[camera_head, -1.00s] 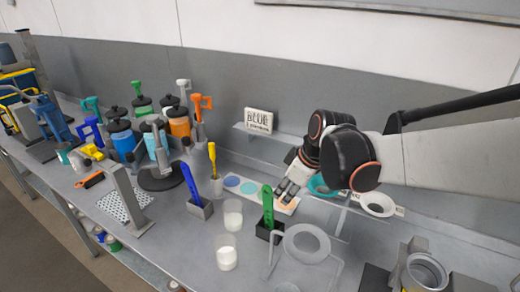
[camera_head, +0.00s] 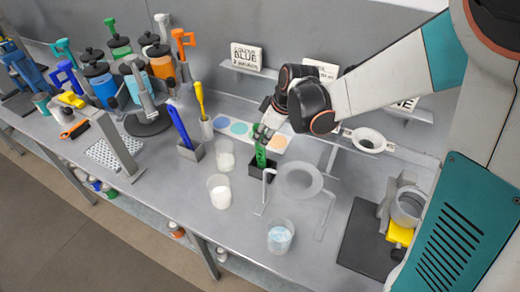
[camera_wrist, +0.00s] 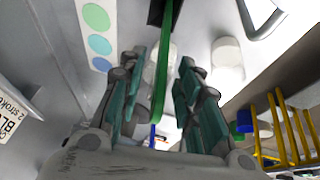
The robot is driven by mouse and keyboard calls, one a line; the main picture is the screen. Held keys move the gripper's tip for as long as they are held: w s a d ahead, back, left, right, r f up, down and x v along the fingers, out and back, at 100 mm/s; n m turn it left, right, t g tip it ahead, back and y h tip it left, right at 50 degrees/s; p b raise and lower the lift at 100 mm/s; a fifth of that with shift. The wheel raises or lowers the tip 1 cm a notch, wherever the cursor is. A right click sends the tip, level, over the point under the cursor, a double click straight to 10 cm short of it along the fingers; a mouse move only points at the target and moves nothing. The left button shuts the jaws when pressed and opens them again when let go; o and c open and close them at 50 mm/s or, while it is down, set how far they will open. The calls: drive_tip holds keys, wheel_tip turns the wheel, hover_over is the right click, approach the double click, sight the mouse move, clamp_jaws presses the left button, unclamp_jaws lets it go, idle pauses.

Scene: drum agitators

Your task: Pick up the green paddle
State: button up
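The green paddle (camera_head: 261,156) stands upright in a small black holder (camera_head: 263,172) on the bench. My gripper (camera_head: 265,132) is at the paddle's upper end in the head view and hides its top. In the wrist view the paddle (camera_wrist: 166,75) runs between the two teal-padded fingers of my gripper (camera_wrist: 163,60). The fingers are open, with a visible gap on each side of the paddle. The black holder (camera_wrist: 156,12) shows at the top of that view.
A blue paddle (camera_head: 180,124) in a grey holder and a yellow-handled tool (camera_head: 201,100) stand to the left. White-filled beakers (camera_head: 219,191) stand in front. A ring stand (camera_head: 299,181) is close on the right. A strip with coloured circles (camera_head: 239,128) lies behind.

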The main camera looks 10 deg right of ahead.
sight(259, 148)
drive_tip(key=x, duration=0.4)
drive_tip(key=shift+a+f+b, duration=0.2)
drive_tip(key=shift+f+b, duration=0.05)
drive_tip(key=shift+b, duration=0.05)
clamp_jaws()
